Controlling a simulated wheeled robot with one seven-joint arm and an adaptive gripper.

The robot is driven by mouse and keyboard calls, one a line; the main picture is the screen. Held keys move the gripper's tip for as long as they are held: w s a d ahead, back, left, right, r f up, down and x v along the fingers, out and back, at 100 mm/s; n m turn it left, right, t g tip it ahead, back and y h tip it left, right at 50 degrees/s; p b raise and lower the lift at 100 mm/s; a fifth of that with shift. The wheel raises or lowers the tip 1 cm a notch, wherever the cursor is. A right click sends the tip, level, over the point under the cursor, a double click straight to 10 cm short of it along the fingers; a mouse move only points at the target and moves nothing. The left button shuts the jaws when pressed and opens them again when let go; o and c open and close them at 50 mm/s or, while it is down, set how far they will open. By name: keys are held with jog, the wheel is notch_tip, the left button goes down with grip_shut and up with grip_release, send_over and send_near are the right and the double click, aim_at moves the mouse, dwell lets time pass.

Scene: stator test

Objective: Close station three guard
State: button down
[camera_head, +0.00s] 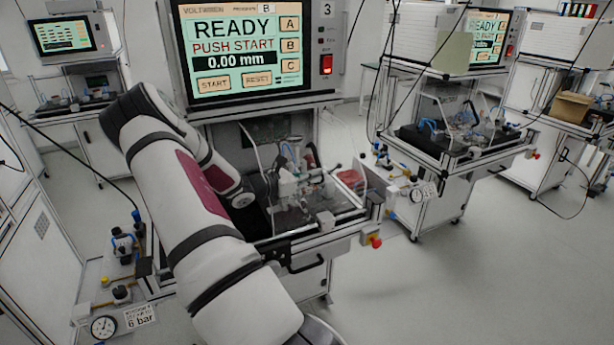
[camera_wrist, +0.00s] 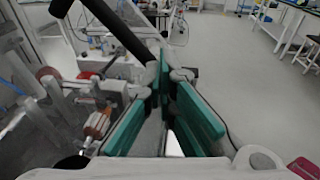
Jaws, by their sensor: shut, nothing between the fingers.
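Station three (camera_head: 327,9) carries the number 3 beside its lit screen (camera_head: 245,50), which reads READY, PUSH START and 0.00 mm. Below the screen is a fixture with clear guard panels (camera_head: 343,209). A slanted clear edge shows at their left; my arm hides part of the guard, and I cannot tell how far open it is. My arm reaches up the left side and folds back toward the fixture. My gripper (camera_wrist: 164,97) has green finger pads and is shut and empty. A dark bar (camera_wrist: 118,27) lies just beyond its fingers in the wrist view; fixture parts lie to their left.
A red-lit switch (camera_head: 326,64) is at the screen's right. A red knob (camera_head: 376,242) sticks out at the station's front right corner. A gauge (camera_head: 103,327) marked 6 bar stands low at left. Another guarded station (camera_head: 460,125) stands at right, with open floor in front.

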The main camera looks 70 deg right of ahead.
jog(key=shift+s+d+r, duration=0.1)
jog(key=shift+s, duration=0.1)
jog(key=shift+w, duration=0.1)
jog(key=b+v, duration=0.2)
jog(key=v, duration=1.2)
jog(key=shift+w, duration=0.1)
